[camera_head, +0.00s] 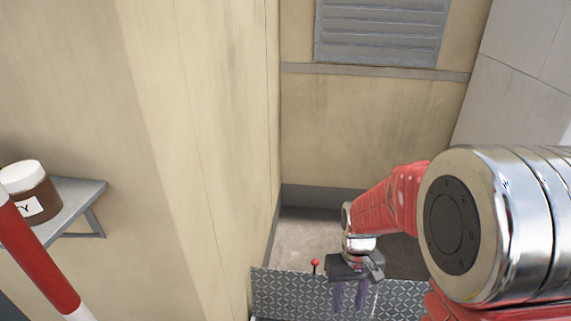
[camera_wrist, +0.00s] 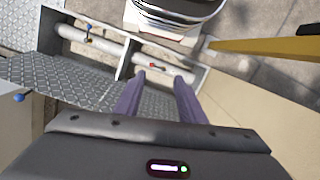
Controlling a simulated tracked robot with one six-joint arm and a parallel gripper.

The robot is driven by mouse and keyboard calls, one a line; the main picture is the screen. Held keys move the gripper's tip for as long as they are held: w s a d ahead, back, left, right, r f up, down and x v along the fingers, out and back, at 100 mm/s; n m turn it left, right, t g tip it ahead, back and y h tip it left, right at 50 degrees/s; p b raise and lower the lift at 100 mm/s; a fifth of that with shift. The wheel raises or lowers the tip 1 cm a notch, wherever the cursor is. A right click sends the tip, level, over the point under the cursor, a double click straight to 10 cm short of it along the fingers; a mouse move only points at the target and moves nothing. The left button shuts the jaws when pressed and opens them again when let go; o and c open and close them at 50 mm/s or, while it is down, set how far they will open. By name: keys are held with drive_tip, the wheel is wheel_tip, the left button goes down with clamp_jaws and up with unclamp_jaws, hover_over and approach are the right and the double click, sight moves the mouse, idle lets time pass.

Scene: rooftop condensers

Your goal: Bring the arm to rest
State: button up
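My gripper (camera_head: 348,296) hangs from my red and chrome arm at the lower middle of the head view, in front of a grey diamond-plate panel (camera_head: 285,290). In the wrist view my gripper (camera_wrist: 160,80) shows two purple fingers, spread apart with a gap between them. Nothing is seen held between the fingers. Below and beyond them lies an open trough with pipes (camera_wrist: 95,45) and diamond plate beside it. A small red-tipped lever (camera_head: 315,263) stands just left of my gripper.
A grey shelf (camera_head: 85,191) at the left holds a brown jar with a white lid (camera_head: 33,187). A red and white pole (camera_head: 38,255) crosses in front of it. A beige wall stands close on the left. A yellow bar (camera_wrist: 270,46) crosses the wrist view's right side.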

drive_tip(key=s+r+t, duration=0.3)
drive_tip(key=s+r, duration=0.3)
drive_tip(key=r, duration=0.5)
drive_tip(key=s+r+m+t, duration=0.1)
drive_tip(key=s+r+t, duration=0.3)
drive_tip(key=r, duration=0.6)
drive_tip(key=shift+s+r, duration=0.4)
drive_tip(key=shift+s, duration=0.45)
drive_tip(key=shift+c, duration=0.2)
idle(0.4)
